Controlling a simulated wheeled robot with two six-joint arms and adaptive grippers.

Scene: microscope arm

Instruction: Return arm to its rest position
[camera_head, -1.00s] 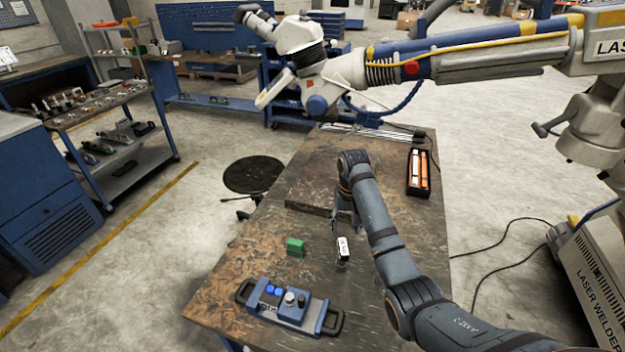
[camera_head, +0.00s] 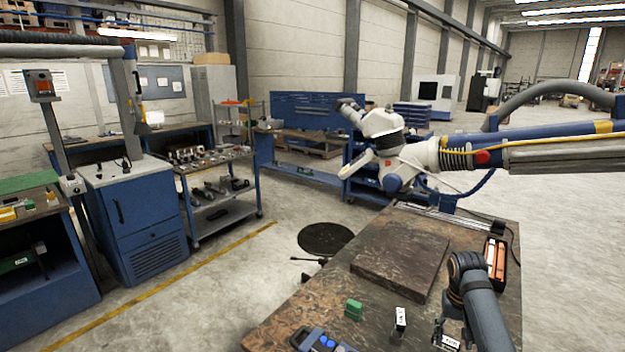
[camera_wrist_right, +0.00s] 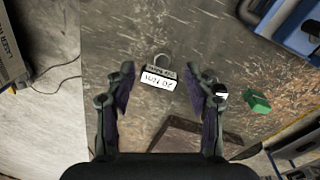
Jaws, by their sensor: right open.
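The large white-and-blue arm (camera_head: 395,130) reaches over the back of the table from the right in the head view, bent at its white joints. My right gripper (camera_head: 447,334) is low over the table in the head view. In the right wrist view its two fingers (camera_wrist_right: 163,70) are apart, with nothing gripped. A small piece with a white "20 Nm" label (camera_wrist_right: 158,78) shows between and beneath them; whether they touch it, I cannot tell. A black-and-white piece (camera_head: 400,318) stands to the gripper's left in the head view. My left gripper is not in view.
On the table (camera_head: 290,318) are a green block (camera_head: 353,309), a blue control box (camera_head: 322,343) cut off by the frame, a dark flat plate (camera_head: 398,262) and a black tray with orange contents (camera_head: 495,255). A round stool (camera_head: 325,238) stands beside the table.

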